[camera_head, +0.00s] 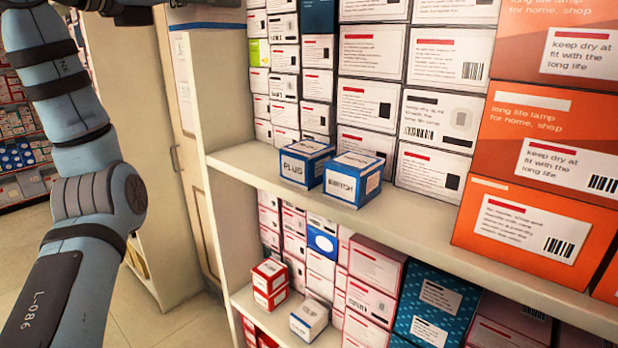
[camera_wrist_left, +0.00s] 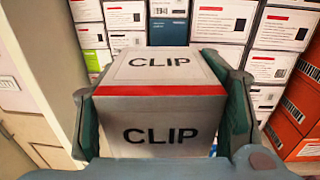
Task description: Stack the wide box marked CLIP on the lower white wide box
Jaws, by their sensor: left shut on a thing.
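The wide box marked CLIP (camera_wrist_left: 160,105) is white with a red stripe and black lettering on its top and near side. It fills the middle of the left wrist view. My left gripper (camera_wrist_left: 160,112) is shut on it, one finger on each side. My right gripper is not in view.
Two blue boxes, PLUG (camera_head: 306,164) and another (camera_head: 353,180), stand on the upper shelf (camera_head: 410,214). Packed cartons line the back. Large orange boxes (camera_head: 527,219) fill the right.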

